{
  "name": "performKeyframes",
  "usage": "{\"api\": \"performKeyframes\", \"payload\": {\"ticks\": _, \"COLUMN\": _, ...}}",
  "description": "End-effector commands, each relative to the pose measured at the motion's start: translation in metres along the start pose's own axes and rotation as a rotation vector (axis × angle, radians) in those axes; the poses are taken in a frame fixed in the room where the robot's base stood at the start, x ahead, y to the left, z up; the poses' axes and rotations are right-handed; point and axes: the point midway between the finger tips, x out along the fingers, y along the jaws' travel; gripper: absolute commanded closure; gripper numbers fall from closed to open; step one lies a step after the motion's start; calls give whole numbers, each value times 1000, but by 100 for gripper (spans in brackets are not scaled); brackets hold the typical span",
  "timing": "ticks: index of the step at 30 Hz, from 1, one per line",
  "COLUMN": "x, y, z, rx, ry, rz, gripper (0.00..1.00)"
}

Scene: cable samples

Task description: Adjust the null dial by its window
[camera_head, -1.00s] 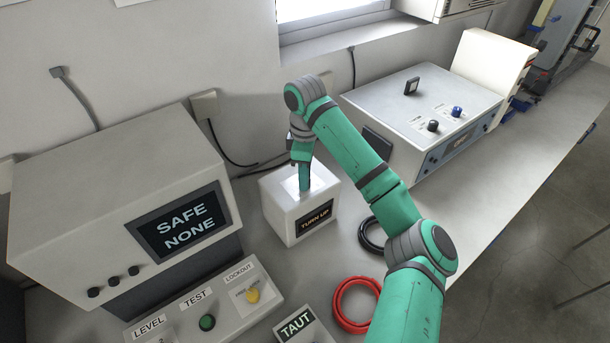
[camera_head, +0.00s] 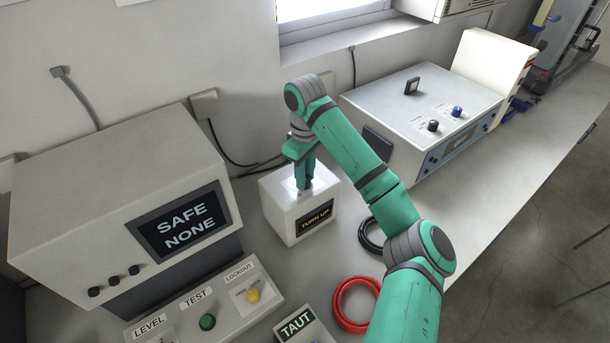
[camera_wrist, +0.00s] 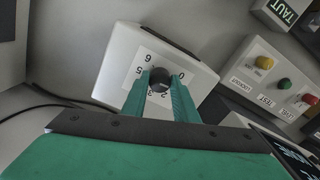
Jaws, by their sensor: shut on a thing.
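The null dial is a black knob (camera_wrist: 160,79) on top of a white box (camera_head: 271,213), with a numbered scale around it in the wrist view. The box's dark window (camera_head: 315,217) reads "TURN UP" in the head view. My gripper (camera_wrist: 160,84) is shut on the knob, one green finger on each side of it. In the head view my gripper (camera_head: 303,184) points down onto the box top and hides the knob.
A large grey unit (camera_head: 110,190) at left shows "SAFE NONE". A panel in front has a green button (camera_head: 207,321) and a yellow knob (camera_head: 253,295). Red (camera_head: 343,312) and black (camera_head: 362,236) cable coils lie to the right. Another instrument (camera_head: 385,97) stands behind.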

Motion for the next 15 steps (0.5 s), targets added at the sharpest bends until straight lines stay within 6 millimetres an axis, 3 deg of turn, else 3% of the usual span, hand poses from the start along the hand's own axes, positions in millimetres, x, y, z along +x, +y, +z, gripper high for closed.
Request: {"api": "performKeyframes", "payload": {"ticks": 15, "x": -1, "y": 0, "z": -1, "rx": 242, "ry": 4, "rz": 0, "gripper": 96}}
